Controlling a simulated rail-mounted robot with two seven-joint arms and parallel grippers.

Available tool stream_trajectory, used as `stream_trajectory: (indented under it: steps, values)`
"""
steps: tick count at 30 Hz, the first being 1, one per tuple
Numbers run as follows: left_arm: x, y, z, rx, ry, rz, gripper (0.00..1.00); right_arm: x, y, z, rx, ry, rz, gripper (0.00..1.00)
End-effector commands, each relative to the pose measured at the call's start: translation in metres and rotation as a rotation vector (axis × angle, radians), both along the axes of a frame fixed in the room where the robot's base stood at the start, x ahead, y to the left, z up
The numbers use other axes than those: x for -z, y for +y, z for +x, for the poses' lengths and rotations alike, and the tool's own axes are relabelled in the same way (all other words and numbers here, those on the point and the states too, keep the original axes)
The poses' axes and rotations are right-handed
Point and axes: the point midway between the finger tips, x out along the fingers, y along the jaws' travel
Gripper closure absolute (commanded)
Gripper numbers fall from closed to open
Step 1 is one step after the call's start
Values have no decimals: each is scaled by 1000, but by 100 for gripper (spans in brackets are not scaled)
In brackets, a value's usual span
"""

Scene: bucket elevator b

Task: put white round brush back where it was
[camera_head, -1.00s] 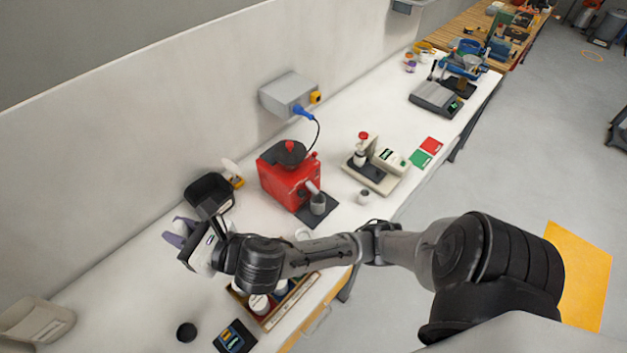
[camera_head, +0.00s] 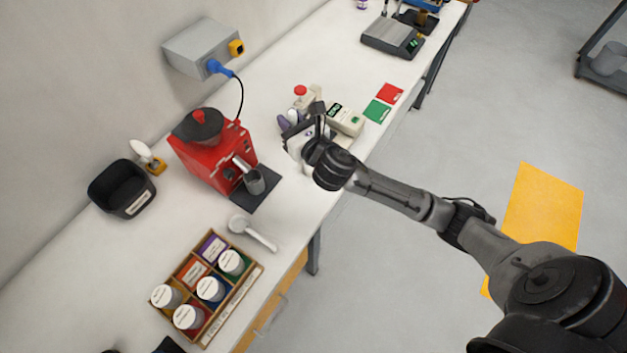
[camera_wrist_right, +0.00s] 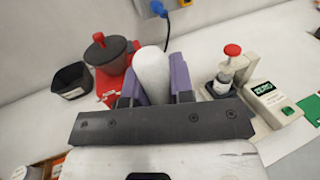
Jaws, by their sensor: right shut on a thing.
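My right gripper (camera_head: 290,122) is past the red machine, over the right part of the bench beside the bottle with the red cap. Its purple fingers (camera_wrist_right: 181,78) are shut on a white, rounded, elongated thing (camera_wrist_right: 152,72), which looks like the white round brush. In the head view only a small pale part of it (camera_head: 295,115) shows between the fingers. Its lower end is hidden, and I cannot tell its height above the bench. My left gripper is not in view.
The red machine (camera_head: 212,155), black bin (camera_head: 122,190) and white disc on a yellow base (camera_head: 141,150) stand toward the wall. A tray of jars (camera_head: 237,290) and a white scoop (camera_head: 255,233) lie nearer the front. The red-capped bottle (camera_wrist_right: 226,72) stands beside the gripper.

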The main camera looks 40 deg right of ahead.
Motion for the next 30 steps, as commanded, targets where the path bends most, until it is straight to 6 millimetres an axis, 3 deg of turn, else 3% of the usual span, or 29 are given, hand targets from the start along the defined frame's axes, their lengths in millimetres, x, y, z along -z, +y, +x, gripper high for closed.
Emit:
stream_trajectory:
  steps: [1,6,9,16,24,30]
  values:
    - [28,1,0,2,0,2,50,33,-13,7,10,2,-3,100]
    - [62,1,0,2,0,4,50,80,-47,25,30,5,1,100]
    - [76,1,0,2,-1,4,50,99,-63,31,39,5,4,100]
    - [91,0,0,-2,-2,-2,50,125,-82,38,49,9,9,100]
    - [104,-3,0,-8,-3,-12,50,169,-85,39,50,11,13,100]
    - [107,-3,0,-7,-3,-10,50,183,-85,39,50,9,11,100]
